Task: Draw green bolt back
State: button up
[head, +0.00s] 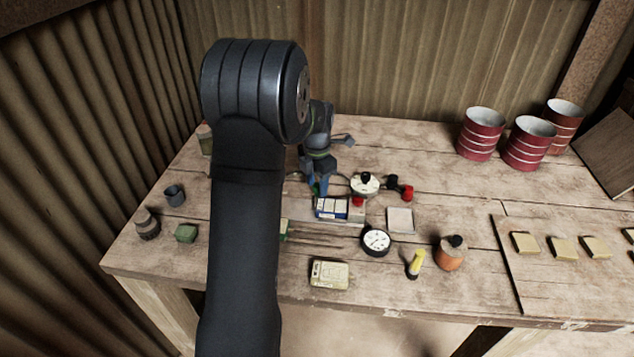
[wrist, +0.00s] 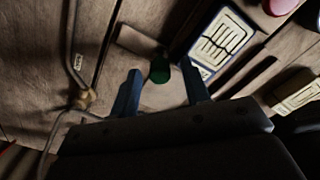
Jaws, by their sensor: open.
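The green bolt knob (wrist: 160,67) shows in the wrist view, just beyond and between my two fingertips. My gripper (wrist: 160,70) is open, with one blue finger on each side of the knob; I cannot tell whether either finger touches it. In the head view my gripper (head: 318,187) points down at the left end of the press, behind the blue-and-white tile (head: 331,208). The green bolt is not clearly seen there, hidden by my gripper. The tile also shows in the wrist view (wrist: 222,42), right of the knob.
A red knob (head: 358,201) sits right of the tile. A round white pot (head: 365,186) and a red-and-black handle (head: 401,188) stand behind it. A dial gauge (head: 376,241) lies in front. In the wrist view, bent rods meet at a brass joint (wrist: 83,98) left of my fingers.

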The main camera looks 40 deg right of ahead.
jog(key=shift+c, duration=0.4)
grip_shut()
jog(key=shift+w+d+f, duration=0.1)
jog(key=shift+w+d, duration=1.45)
jog(key=shift+d, duration=0.05)
jog(key=shift+o, duration=0.4)
grip_release()
notch_tip(320, 180, up, 18)
jog(key=shift+f, duration=0.2)
jog(key=shift+f, duration=0.1)
